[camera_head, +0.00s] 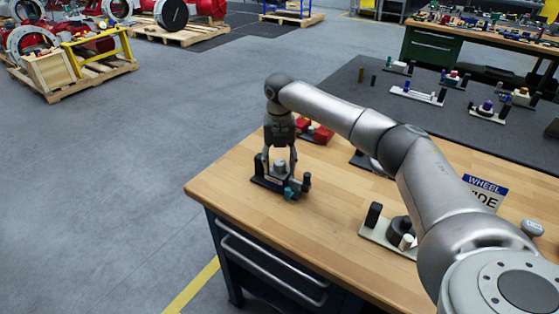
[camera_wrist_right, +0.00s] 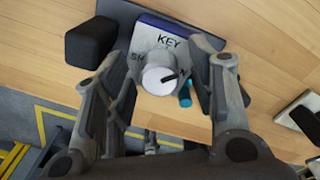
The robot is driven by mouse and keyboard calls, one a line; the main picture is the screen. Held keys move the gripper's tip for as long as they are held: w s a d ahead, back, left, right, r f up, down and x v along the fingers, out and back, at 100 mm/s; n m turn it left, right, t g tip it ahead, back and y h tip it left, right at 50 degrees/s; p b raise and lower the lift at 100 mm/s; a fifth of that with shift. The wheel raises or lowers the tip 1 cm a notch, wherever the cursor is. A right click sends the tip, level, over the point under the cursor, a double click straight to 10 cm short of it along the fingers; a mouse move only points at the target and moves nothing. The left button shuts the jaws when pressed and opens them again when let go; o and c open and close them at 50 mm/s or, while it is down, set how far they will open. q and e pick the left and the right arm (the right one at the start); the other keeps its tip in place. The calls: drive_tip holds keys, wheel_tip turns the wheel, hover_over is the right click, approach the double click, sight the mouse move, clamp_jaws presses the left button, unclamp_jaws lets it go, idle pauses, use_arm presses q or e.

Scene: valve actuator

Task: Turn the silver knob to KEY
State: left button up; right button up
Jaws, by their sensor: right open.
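The silver knob (camera_wrist_right: 157,80) is a round dial on a small dark-based valve unit (camera_head: 262,181) near the left corner of the wooden bench. In the wrist view its black pointer mark points right, toward a partly hidden label ending in N. The white label plate (camera_wrist_right: 152,37) reads KEY above the knob, with a partly covered word starting SH to its left. My right gripper (camera_head: 279,168) points down over the unit. In the wrist view its open fingers (camera_wrist_right: 166,80) stand on either side of the knob, with gaps showing. My left gripper is out of view.
A black block (camera_wrist_right: 91,41) and a teal peg (camera_wrist_right: 185,94) flank the knob. A red part (camera_head: 318,133) lies behind my gripper. Another unit with black posts (camera_head: 373,215) and a WHEEL sign (camera_head: 485,190) stand to the right. Bare wood (camera_head: 240,205) lies in front.

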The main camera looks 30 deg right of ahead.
drive_tip(key=c, duration=1.1)
drive_tip(key=shift+o, duration=0.2)
drive_tip(key=n, duration=0.4)
drive_tip(key=shift+n, duration=2.3)
drive_tip(key=o, duration=1.1)
drive_tip(key=shift+c, duration=0.2)
